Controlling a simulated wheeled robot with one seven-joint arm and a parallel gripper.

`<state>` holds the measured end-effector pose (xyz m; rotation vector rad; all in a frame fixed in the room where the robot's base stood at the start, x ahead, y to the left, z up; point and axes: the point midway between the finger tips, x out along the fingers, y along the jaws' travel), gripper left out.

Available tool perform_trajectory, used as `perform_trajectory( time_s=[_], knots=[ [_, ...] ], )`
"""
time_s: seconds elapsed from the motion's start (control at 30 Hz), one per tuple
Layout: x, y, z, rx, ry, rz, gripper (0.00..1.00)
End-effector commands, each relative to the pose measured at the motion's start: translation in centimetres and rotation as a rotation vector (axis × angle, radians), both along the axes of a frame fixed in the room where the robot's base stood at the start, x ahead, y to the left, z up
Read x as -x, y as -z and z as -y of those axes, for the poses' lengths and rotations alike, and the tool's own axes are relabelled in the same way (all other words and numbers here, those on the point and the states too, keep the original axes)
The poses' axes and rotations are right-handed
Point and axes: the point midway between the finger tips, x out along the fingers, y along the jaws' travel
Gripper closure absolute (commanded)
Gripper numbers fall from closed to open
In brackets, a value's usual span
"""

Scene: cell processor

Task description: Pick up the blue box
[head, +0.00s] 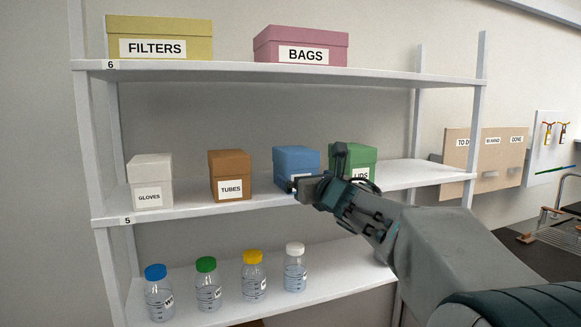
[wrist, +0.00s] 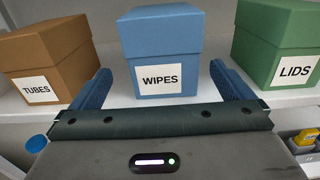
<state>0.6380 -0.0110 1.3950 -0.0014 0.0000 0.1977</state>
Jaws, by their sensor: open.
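The blue box (head: 296,161) stands on the middle shelf between the brown and green boxes. My gripper and arm hide part of its lower front in the head view. In the wrist view the blue box (wrist: 161,50) is upright, and its white label reads WIPES. My gripper (wrist: 161,80) is open in front of it. One finger points toward the shelf at the left of the blue box and one at its right, with space on both sides. I cannot tell whether the fingertips reach past its front face. In the head view my gripper (head: 310,185) is at the shelf's front edge.
The brown TUBES box (wrist: 45,62) is close left, and the green LIDS box (wrist: 283,45) close right. The white GLOVES box (head: 151,181) is farther left on the middle shelf (head: 400,174). FILTERS and BAGS boxes stand above; several capped bottles (head: 208,285) stand below.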

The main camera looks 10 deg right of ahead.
Motion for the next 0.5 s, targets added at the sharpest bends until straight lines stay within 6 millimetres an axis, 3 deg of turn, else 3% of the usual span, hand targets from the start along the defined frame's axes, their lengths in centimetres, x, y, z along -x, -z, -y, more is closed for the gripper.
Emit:
perform_trajectory(
  time_s=[0.1,0.37,0.5],
  knots=[
    [-1.4,-0.1,-0.3,-0.001,0.000,0.000,0.00],
    [-2.9,-0.4,-0.4,-0.001,0.001,-0.001,0.00],
    [-4.8,-0.7,-0.5,-0.001,0.001,-0.003,0.00]
  ],
)
